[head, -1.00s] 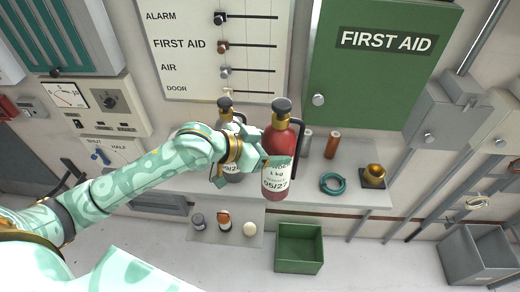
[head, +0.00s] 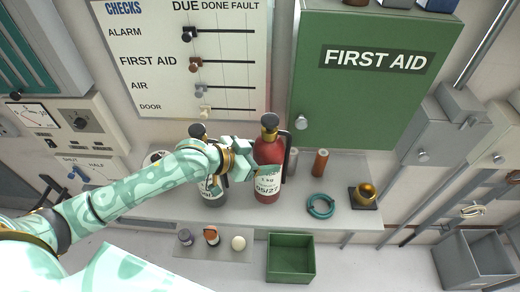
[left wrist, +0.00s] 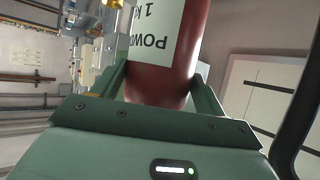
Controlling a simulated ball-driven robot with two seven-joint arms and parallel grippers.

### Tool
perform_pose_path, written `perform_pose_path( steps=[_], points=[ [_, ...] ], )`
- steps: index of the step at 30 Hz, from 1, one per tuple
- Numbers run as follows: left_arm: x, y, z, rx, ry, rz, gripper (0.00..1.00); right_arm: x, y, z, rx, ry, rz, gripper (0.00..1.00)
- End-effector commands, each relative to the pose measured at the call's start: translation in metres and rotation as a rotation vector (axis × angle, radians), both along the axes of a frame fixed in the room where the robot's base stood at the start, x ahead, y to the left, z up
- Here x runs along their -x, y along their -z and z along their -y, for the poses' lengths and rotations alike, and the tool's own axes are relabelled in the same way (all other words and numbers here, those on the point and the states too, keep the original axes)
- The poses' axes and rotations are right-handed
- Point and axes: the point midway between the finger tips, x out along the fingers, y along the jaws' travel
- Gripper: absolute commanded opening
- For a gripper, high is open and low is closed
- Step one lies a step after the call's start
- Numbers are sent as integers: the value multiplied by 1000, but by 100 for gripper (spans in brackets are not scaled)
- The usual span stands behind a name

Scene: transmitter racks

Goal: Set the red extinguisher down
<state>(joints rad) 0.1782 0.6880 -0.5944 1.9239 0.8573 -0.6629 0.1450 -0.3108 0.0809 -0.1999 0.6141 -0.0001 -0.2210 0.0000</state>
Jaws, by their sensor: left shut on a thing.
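The red extinguisher (head: 268,156) stands upright over the shelf (head: 340,213), with a black top, a brass neck and a white label. My left gripper (head: 262,172) is shut around its body from the left. In the left wrist view the red body (left wrist: 168,84) sits between the two green fingers (left wrist: 162,90). Its base seems at or just above the shelf top; I cannot tell if it touches. A grey extinguisher (head: 212,196) stands just left, partly hidden behind my arm. My right gripper is not in view.
Two small cylinders, one copper (head: 320,162), stand right of the extinguisher. A teal ring (head: 320,206) and a brass knob on a dark base (head: 365,194) lie farther right. A green bin (head: 291,260) and a lower ledge with small items (head: 220,253) are below.

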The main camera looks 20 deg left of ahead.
Motion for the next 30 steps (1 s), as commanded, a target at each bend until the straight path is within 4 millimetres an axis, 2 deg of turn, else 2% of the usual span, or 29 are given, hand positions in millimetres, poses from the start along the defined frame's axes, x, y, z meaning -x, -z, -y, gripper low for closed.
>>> perform_pose_path(
  steps=[2, 6, 9, 22, 23, 25, 30],
  points=[
    [-2, 2, 1, 10, -1, 9, 2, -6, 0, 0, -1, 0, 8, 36],
    [-2, 21, 1, 8, -2, 8, 2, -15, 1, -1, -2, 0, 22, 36],
    [-2, 29, 1, 8, -1, 9, 2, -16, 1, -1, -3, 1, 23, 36],
    [-2, 34, 1, 9, -1, 11, 2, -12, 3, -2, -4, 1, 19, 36],
    [0, 39, 0, 0, 0, 0, 76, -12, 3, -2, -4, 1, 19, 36],
    [0, 39, 0, 0, 0, 0, 95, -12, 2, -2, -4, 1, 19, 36],
    [0, 39, 0, 0, 0, 0, 95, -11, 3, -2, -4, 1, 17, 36]
  ],
)
